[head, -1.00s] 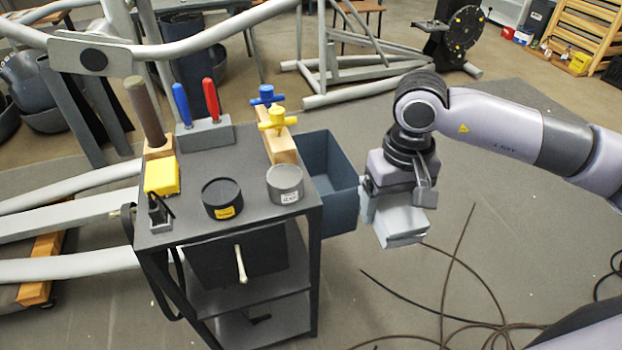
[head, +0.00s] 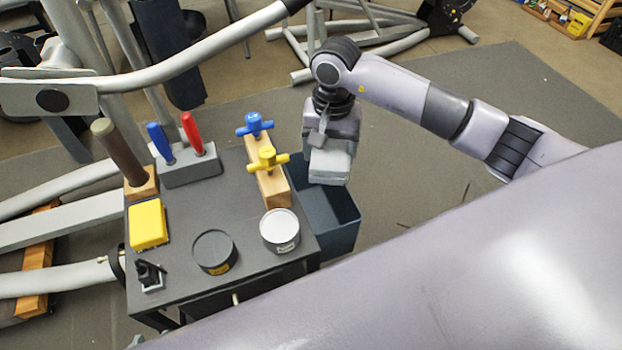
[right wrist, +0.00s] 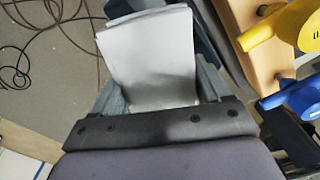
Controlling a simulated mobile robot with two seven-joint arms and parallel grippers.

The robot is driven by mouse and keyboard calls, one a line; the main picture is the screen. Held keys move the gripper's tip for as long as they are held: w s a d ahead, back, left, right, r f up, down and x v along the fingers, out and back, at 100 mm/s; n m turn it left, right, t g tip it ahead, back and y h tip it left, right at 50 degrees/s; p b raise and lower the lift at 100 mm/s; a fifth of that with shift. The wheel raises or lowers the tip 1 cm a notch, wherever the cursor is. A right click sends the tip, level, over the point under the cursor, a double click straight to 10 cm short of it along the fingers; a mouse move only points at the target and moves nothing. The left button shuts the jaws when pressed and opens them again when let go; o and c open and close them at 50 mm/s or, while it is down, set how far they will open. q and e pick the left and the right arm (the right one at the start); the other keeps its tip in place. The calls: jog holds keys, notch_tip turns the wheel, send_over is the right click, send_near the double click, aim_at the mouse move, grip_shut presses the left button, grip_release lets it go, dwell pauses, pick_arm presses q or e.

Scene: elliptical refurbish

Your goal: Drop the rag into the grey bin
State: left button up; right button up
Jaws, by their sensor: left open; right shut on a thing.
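The rag is a light grey folded cloth (head: 331,166) held in my right gripper (head: 330,152). In the right wrist view the rag (right wrist: 152,60) sticks out flat between the two fingers of my right gripper (right wrist: 160,92). The grey bin (head: 338,236) is a blue-grey open box on the right side of the black cart. In the head view the rag is above the back part of the bin's opening and overlaps its far rim; the exact height is hard to tell. My left gripper is not in view.
The cart top (head: 190,270) holds a wooden block with blue and yellow handles (head: 268,185), close left of the bin, a white tin (head: 280,230), a black tin (head: 214,251) and a yellow block (head: 148,224). A large lilac arm link of mine covers the lower right.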

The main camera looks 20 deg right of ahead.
jog(key=shift+w+f, duration=0.1)
jog(key=shift+w, duration=0.15)
jog(key=shift+f, duration=0.3)
jog(key=shift+f+b, duration=1.6)
jog(key=shift+f, duration=1.05)
jog(key=o, duration=1)
jog(key=shift+r+b, duration=0.4)
jog(key=shift+r, duration=3.25)
jog(key=shift+s, duration=0.1)
